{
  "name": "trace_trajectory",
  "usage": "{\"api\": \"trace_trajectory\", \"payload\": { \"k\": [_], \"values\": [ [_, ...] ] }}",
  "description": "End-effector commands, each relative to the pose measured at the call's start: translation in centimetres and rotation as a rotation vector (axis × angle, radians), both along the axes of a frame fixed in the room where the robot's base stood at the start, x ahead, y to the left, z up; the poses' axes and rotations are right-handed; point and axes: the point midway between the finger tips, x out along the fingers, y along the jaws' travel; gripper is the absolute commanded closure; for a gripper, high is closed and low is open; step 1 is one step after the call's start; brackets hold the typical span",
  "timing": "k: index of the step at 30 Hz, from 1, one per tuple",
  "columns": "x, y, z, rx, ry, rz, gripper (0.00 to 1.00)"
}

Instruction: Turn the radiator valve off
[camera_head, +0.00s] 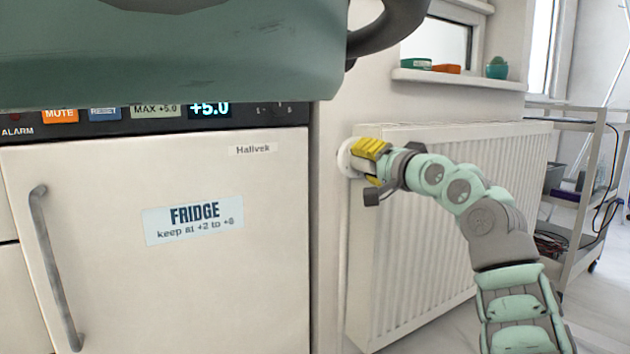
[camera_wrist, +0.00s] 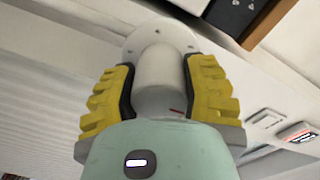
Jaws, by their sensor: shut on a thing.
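The white radiator (camera_head: 440,240) stands against the wall to the right of the fridge. Its round white valve (camera_wrist: 160,75) shows in the wrist view between the yellow ribbed fingers of my gripper (camera_wrist: 158,92). The fingers press on the valve from both sides. A red mark (camera_wrist: 176,111) shows low on the white valve body, near my palm. In the head view my gripper (camera_head: 368,158) is at the radiator's upper left corner, where its fingers cover most of the valve. A white round edge of the valve (camera_head: 344,158) shows behind them.
A white fridge (camera_head: 110,270) with a vertical handle is close on the left. A window sill (camera_head: 455,80) with small tubs is above the radiator. A grey trolley (camera_head: 585,190) stands at the right. Pale floor shows at the lower right.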

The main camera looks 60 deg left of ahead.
Motion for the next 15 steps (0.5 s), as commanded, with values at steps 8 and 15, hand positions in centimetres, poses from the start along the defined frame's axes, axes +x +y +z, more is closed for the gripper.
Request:
{"api": "trace_trajectory", "payload": {
  "k": [8,15],
  "values": [
    [-0.08,0.01,0.1,0.001,-0.02,0.002,0.89],
    [-0.08,0.02,0.11,0.001,-0.019,0.002,0.5]
  ]
}}
